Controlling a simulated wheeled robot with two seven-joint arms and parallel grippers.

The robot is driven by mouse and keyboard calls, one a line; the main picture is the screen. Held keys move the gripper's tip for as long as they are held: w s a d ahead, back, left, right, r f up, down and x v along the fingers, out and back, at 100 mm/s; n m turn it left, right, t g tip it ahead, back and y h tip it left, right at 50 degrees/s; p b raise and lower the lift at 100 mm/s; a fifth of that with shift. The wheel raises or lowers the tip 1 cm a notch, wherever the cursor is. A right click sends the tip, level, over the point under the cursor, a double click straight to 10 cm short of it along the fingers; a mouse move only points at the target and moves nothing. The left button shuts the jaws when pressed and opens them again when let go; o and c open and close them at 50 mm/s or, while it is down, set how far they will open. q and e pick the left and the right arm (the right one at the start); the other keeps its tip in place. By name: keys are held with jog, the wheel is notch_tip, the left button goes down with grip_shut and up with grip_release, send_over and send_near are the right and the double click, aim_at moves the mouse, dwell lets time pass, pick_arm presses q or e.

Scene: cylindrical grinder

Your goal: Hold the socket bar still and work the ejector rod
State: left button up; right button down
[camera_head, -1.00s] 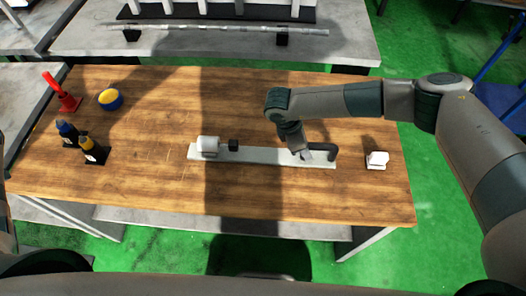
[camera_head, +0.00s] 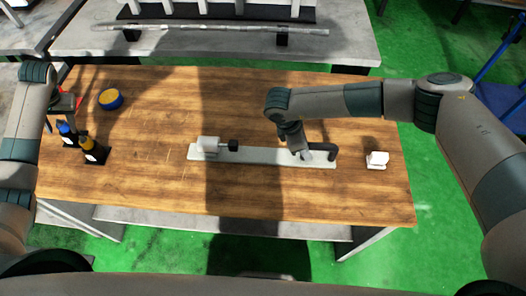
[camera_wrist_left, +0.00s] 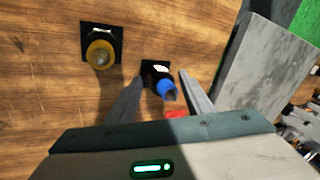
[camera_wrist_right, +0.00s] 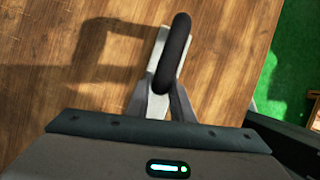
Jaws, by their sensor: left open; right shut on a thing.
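The socket bar (camera_head: 270,156) is a long pale strip lying on the wooden table, with a white cylindrical block (camera_head: 208,145) at its left end and a black curved handle (camera_head: 328,149) at its right. A black knob (camera_head: 233,145) sits on a short dark rod beside the block; I take this as the ejector rod. My right gripper (camera_head: 304,154) is shut on the bar by the handle, which also shows in the right wrist view (camera_wrist_right: 175,50). My left gripper (camera_wrist_left: 160,77) is open and empty above a blue-capped dark bottle (camera_wrist_left: 160,78), far from the bar.
A yellow-capped bottle (camera_head: 90,148) stands near the blue-capped one. A round blue and yellow item (camera_head: 110,98) lies behind them. A small white block (camera_head: 377,159) sits right of the bar. A red item (camera_wrist_left: 175,113) is partly hidden near my left gripper. The table's middle front is clear.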

pick_arm(q)
jog(key=w+d+m+t+h, duration=0.15)
jog(key=w+d+m, duration=0.3)
jog(key=d, duration=0.55)
jog(key=r+m+g+h, duration=0.15)
jog(key=m+h, duration=0.45)
jog(key=m, duration=1.1)
send_over(211, 140)
jog(key=a, duration=0.2)
jog(key=shift+f, duration=0.15)
jog(key=shift+w+f, duration=0.1)
jog(key=shift+f, duration=0.05)
jog(key=shift+x, duration=4.4)
jog(key=shift+d, duration=0.1)
jog(key=shift+c, duration=0.4)
jog(key=c, duration=0.8)
